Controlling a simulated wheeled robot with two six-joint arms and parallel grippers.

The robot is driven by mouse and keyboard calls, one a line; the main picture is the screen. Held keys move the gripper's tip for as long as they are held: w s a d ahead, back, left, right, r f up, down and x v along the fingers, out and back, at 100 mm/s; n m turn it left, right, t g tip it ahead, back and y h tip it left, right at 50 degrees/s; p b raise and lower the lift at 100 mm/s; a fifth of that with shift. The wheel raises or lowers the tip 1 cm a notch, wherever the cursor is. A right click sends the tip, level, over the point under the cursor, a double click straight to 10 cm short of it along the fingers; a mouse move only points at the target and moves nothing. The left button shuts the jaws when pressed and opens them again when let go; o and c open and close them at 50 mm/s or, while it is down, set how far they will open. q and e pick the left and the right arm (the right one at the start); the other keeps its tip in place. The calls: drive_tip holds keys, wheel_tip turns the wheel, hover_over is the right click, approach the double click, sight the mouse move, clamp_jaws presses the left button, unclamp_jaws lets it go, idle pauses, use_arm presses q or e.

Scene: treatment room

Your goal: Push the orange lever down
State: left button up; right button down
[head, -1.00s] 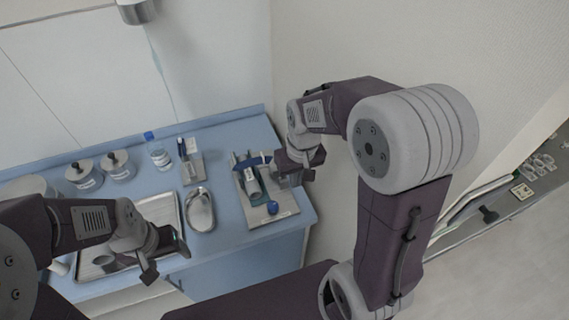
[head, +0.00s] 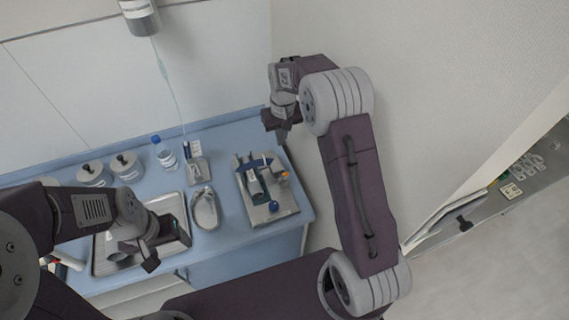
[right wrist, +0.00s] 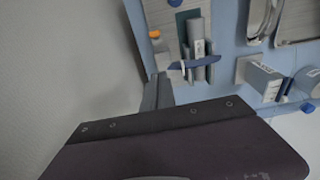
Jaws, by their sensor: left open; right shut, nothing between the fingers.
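The orange lever tip (head: 285,174) shows small at the right side of a grey metal plate fixture (head: 287,207) on the blue counter. It also shows in the right wrist view (right wrist: 154,34), near the plate's edge; its exact tilt is too small to tell. My right gripper (head: 281,136) is shut and empty, above the counter's back right corner, beyond the fixture and apart from the lever. Its fingers show in the right wrist view (right wrist: 157,92), below the orange tip in the picture. My left gripper (head: 150,250) is open and empty over the metal tray at the left.
The fixture carries a blue handle bar (head: 256,163), grey cylinders and a blue knob (head: 273,206). A kidney dish (head: 205,210), metal tray (head: 104,262), blue-capped bottle (head: 163,153) and lidded jars (head: 126,167) stand to the left. A wall is close on the right.

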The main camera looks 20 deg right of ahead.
sight(285, 176)
drive_tip(key=f+p, duration=0.1)
drive_tip(key=f, duration=0.2)
drive_tip(key=s+f+p, duration=0.1)
drive_tip(key=f, duration=0.2)
drive_tip(key=s+f+p, duration=0.1)
drive_tip(key=f+p, duration=0.1)
drive_tip(key=f, duration=0.1)
drive_tip(key=shift+s+f, duration=0.15)
drive_tip(key=shift+f, duration=0.25)
drive_tip(key=shift+s+f, duration=0.1)
drive_tip(key=shift+s, duration=0.25)
drive_tip(key=shift+w+f, duration=0.1)
drive_tip(key=shift+w, duration=0.05)
